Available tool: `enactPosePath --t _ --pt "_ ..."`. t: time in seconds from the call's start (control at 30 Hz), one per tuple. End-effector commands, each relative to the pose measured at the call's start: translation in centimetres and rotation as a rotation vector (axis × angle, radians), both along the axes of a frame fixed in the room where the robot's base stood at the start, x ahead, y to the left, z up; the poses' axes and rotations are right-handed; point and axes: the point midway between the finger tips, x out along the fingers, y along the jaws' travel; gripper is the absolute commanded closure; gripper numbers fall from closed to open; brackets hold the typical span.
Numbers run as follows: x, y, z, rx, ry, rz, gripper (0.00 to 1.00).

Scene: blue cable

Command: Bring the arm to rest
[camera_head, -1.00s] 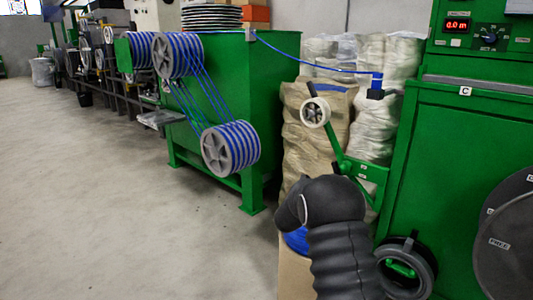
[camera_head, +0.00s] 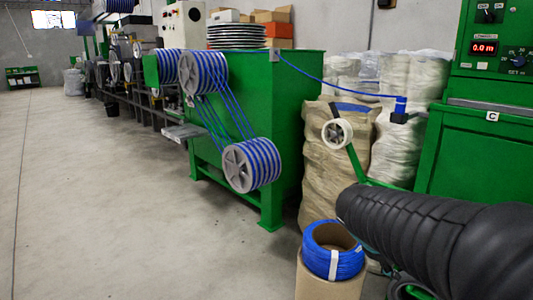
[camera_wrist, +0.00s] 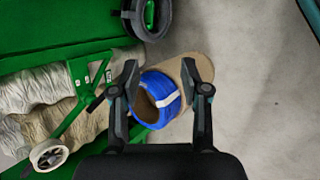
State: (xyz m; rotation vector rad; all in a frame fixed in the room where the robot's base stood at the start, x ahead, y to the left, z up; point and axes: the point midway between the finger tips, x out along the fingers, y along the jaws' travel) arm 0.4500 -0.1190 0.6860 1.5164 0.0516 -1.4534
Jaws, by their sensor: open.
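My gripper (camera_wrist: 163,85) is open in the wrist view, its two fingers spread apart with nothing held between them. Beyond the fingers, a blue cable coil (camera_wrist: 165,99) with a white band lies on a round brown cardboard stand (camera_wrist: 188,66). The head view shows the same coil (camera_head: 335,262) on top of the stand (camera_head: 312,285) at the lower middle. In the head view my black sleeved arm reaches in from the lower right, and the gripper itself is not visible there.
A green machine (camera_head: 480,160) with a red display stands at right. A small white wheel (camera_head: 337,132) sits on a green lever. Bulky sacks (camera_head: 398,150) stand behind. A green tank (camera_head: 285,130) with blue-wound drums (camera_head: 252,163) is at centre. The floor (camera_head: 120,200) at left is clear.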

Motion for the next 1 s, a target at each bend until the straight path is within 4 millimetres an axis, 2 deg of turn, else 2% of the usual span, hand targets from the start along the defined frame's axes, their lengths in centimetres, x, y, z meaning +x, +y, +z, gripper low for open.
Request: enactPosePath --t 0.03,0.2,0.4,0.5,0.7,1.0 --pt "-1.8 0.8 0.3 0.068 -0.046 -0.047 0.54" --pt "-6.9 3.9 0.2 0.314 -0.181 -0.213 0.54" --pt "-11.8 8.0 -0.2 0.603 -0.315 -0.403 0.54" --pt "-13.6 9.7 -0.4 0.724 -0.361 -0.48 0.54" --pt "-15.3 11.6 -0.6 0.859 -0.405 -0.566 0.54" --pt "-15.5 11.9 -0.7 0.879 -0.408 -0.579 0.54"
